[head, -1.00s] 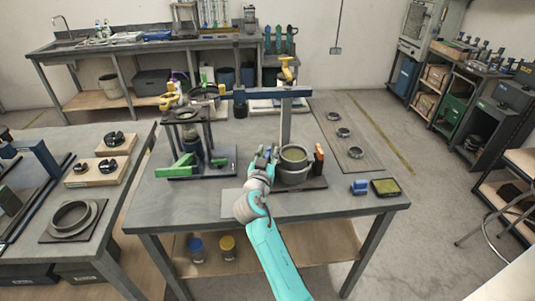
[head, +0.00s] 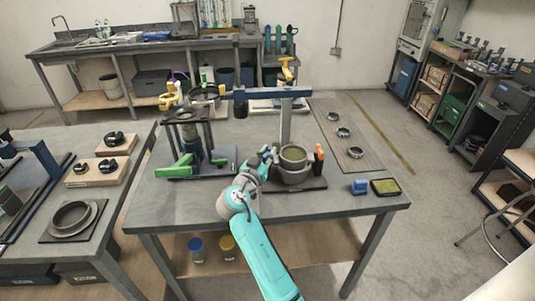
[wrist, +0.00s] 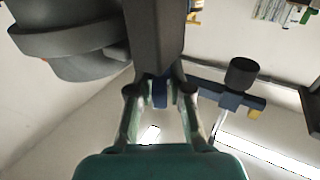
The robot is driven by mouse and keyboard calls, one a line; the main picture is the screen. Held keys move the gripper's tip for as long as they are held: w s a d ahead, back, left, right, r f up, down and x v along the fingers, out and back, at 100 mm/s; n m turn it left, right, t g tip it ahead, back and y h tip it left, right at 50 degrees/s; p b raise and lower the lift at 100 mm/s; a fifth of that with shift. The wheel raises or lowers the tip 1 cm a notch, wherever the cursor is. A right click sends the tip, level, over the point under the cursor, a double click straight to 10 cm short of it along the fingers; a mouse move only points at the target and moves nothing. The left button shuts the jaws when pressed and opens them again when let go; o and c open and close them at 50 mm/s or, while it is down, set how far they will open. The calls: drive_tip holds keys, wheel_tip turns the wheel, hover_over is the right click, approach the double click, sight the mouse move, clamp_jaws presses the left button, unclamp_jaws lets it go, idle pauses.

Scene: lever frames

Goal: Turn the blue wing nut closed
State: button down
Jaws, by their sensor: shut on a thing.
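The blue wing nut (wrist: 159,94) shows as a small blue piece between my fingertips in the wrist view. My gripper (wrist: 159,90) is shut on it. In the head view my gripper (head: 266,158) is at the left side of a grey round pot (head: 296,174) on the right-hand fixture, and the nut is mostly hidden by my fingers. How far the nut is turned cannot be told. In the wrist view a dark post (wrist: 155,35) stands just beyond my fingertips.
The fixture's upright (head: 285,122) and blue crossbar (head: 272,92) rise behind the pot. An orange piece (head: 319,153) stands right of it. A green-handled press stand (head: 180,167) is on the left. The table front (head: 300,208) is clear.

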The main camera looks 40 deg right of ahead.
drive_tip(key=m+g, duration=0.1)
drive_tip(key=g, duration=0.1)
drive_tip(key=m+g+h, duration=0.1)
drive_tip(key=m+g, duration=0.1)
drive_tip(key=g, duration=0.1)
drive_tip(key=shift+w+m+h, duration=0.1)
drive_tip(key=shift+m+h, duration=0.2)
drive_tip(key=shift+f+m+g, duration=0.1)
drive_tip(key=shift+m+g, duration=0.85)
drive_tip(key=shift+g, duration=0.6)
drive_tip(key=shift+m+g, duration=0.95)
drive_tip(key=shift+g, duration=0.9)
drive_tip(key=c, duration=1.2)
unclamp_jaws()
